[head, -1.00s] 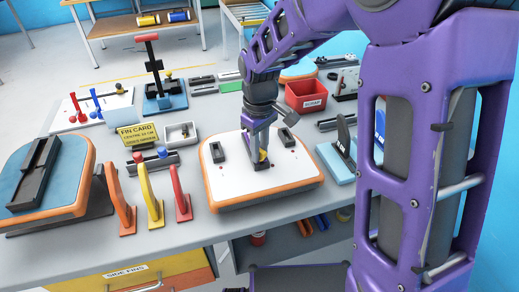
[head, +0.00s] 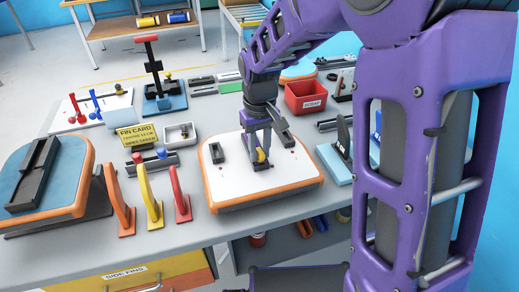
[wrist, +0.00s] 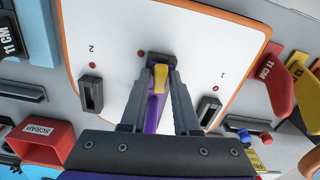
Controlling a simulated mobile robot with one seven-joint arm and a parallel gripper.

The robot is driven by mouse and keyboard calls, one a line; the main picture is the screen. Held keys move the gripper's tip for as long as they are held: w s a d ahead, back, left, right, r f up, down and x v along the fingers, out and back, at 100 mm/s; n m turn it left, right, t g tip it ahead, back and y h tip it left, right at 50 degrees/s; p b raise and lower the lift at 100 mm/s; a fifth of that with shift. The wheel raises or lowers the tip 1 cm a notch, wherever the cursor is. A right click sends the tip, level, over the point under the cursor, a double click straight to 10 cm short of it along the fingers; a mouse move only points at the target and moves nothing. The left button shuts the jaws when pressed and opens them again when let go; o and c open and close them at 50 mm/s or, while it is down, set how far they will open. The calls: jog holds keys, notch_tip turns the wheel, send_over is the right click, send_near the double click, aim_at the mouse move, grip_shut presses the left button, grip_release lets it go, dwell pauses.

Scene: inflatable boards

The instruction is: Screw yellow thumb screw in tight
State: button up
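The white board with an orange rim (head: 290,182) lies on the bench. The yellow thumb screw (head: 261,156) is at the dark centre block on it. In the wrist view the yellow screw (wrist: 160,76) stands between my fingertips, beside the dark block (wrist: 160,57). My gripper (head: 259,158) reaches down onto the board from above. Both grey fingers, also in the wrist view (wrist: 160,85), close in on the screw's sides and appear to grip it. A purple strip (wrist: 154,116) shows between the fingers. The screw's thread and seat are hidden.
Small dark boxes flank the centre, marked 2 (wrist: 91,95) and 1 (wrist: 209,110). Orange, yellow and red fins (head: 180,195) stand left of the board. A red scrap bin (head: 305,97) is behind it, and a blue fin block (head: 337,160) is close on the right.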

jog(key=o, duration=0.4)
